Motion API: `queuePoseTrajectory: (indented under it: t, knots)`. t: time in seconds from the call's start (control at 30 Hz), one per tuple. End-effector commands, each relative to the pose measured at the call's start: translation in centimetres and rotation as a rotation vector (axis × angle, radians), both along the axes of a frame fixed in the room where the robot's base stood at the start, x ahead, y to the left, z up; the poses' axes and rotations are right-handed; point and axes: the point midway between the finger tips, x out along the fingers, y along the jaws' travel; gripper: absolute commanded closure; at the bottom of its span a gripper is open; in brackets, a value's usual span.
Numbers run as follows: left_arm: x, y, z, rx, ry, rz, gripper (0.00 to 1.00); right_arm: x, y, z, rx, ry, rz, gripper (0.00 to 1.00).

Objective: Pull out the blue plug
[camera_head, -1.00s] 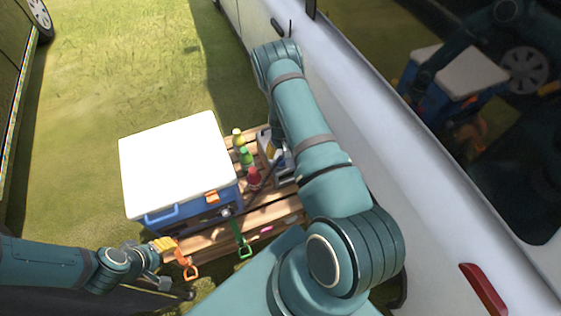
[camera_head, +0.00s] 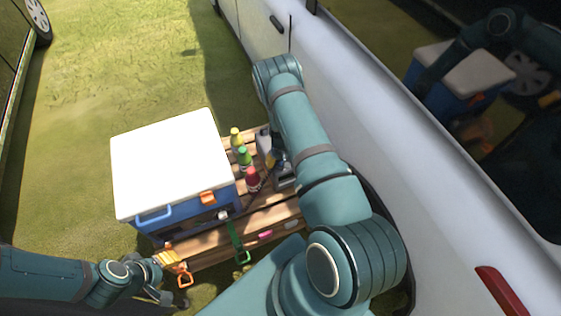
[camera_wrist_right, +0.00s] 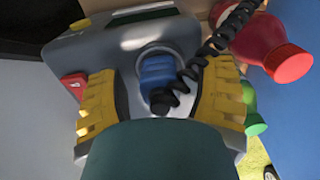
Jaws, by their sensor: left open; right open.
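The blue plug (camera_wrist_right: 157,72) sits in the face of a grey device (camera_wrist_right: 120,40), with a black coiled cable (camera_wrist_right: 215,45) running from it up to the right. My right gripper (camera_wrist_right: 160,92) is open, with a yellow-padded finger on each side of the plug. In the head view the grey device (camera_head: 285,177) is partly covered by my right arm, and the plug cannot be made out.
A blue cooler with a white lid (camera_head: 172,165) stands on a wooden pallet (camera_head: 265,220). Yellow, green and red bottles (camera_head: 252,178) stand between cooler and device. A green-handled tool (camera_head: 239,245) lies in front. A white vehicle (camera_head: 400,150) borders the right; grass is open behind.

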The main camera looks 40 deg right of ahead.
Motion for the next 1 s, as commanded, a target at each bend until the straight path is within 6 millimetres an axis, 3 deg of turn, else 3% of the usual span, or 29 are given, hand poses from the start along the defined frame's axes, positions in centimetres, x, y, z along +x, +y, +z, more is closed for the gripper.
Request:
queuePoseTrajectory:
  t: [1.0]
  knots:
    - [0.02, 0.00, -0.48, 0.000, 0.000, 0.000, 0.53, 0.00, 0.01, 0.00, 0.000, 0.000, 0.000, 0.32]
